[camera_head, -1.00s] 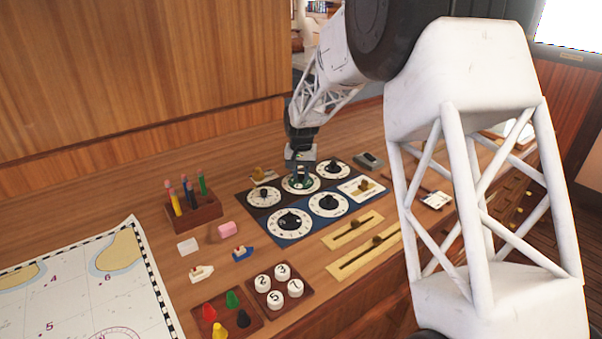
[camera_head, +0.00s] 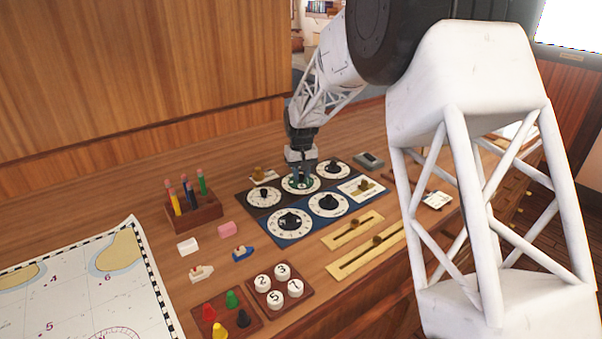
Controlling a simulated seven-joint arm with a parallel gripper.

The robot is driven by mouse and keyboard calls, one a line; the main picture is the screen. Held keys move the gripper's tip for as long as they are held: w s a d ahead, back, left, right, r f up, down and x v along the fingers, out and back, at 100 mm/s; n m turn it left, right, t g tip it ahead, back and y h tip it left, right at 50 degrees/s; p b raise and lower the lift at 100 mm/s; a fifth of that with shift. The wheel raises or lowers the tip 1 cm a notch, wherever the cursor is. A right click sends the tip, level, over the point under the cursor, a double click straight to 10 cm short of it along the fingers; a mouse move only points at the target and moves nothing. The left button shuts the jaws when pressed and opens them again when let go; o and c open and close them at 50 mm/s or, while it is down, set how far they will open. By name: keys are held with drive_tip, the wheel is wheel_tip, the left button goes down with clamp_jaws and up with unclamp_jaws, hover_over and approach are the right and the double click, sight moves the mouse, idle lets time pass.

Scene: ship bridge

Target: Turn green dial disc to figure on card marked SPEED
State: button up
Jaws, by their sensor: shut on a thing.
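The dial panel stands on the wooden desk with several white-faced dials. The green dial disc (camera_head: 302,183) is in the middle of the back row, on its white dial face (camera_head: 287,187). My gripper (camera_head: 301,176) points down over it and is shut on the green disc, hiding much of it. The disc's pointer and the figures around it are too small and covered to read. A white card (camera_head: 436,199) lies at the right, partly behind my arm; its writing cannot be read, so I cannot tell whether it is marked SPEED.
Other dials with black knobs sit close by, at the left (camera_head: 263,195), right (camera_head: 333,169) and front (camera_head: 289,223). Brass slider plates (camera_head: 353,230) lie in front. A pencil holder (camera_head: 194,213) stands at the left, near small boats and erasers. A chart (camera_head: 90,290) covers the front left.

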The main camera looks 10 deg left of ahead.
sight(301, 175)
drive_tip(key=shift+r, duration=0.15)
drive_tip(key=o, duration=0.9)
drive_tip(key=shift+o, duration=0.2)
drive_tip(key=shift+r, duration=3.8)
